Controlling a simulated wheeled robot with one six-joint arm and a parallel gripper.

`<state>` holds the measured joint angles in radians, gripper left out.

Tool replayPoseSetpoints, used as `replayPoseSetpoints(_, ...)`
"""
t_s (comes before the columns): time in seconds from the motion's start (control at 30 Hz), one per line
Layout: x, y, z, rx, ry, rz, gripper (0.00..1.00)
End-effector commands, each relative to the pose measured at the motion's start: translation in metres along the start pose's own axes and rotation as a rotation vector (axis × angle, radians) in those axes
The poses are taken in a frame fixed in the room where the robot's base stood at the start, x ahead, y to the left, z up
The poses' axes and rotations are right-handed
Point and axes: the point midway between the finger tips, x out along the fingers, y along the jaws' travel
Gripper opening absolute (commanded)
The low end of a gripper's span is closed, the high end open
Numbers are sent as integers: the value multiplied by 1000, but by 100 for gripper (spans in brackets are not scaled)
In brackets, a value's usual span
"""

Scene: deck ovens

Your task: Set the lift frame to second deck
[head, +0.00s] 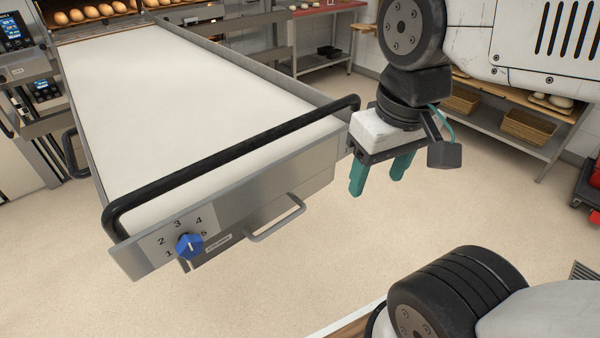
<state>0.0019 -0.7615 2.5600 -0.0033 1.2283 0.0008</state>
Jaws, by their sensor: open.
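The lift frame (270,172) carries a long pale belt (180,105) and has a grey metal front panel. A blue selector knob (189,246) sits at the left of that panel, ringed by the numbers 1 to 5. A light pointer mark shows on the knob, but I cannot tell surely which number it points at. A black bar handle (240,150) runs across the front, and a small grey handle (277,219) sits under the panel. My gripper (379,179) has two green fingers, open and empty. It hangs right of the frame's front right corner, well away from the knob.
Oven decks with bread loaves (90,12) and control displays (12,32) stand at the back left. A red-topped table (325,5) is at the back. A shelf with baskets (528,127) stands at the right. The floor before the panel is clear.

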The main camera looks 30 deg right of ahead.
Motion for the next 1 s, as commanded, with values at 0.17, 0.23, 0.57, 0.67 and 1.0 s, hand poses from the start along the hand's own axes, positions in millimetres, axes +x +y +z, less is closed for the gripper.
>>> replayPoseSetpoints(0.17,0,0,0,0,0,0,59)
replayPoseSetpoints(0.23,0,0,0,0,0,0,59)
replayPoseSetpoints(0.57,0,0,0,0,0,0,39)
replayPoseSetpoints(0.67,0,0,0,0,0,0,39)
replayPoseSetpoints(1.0,0,0,0,0,0,0,39)
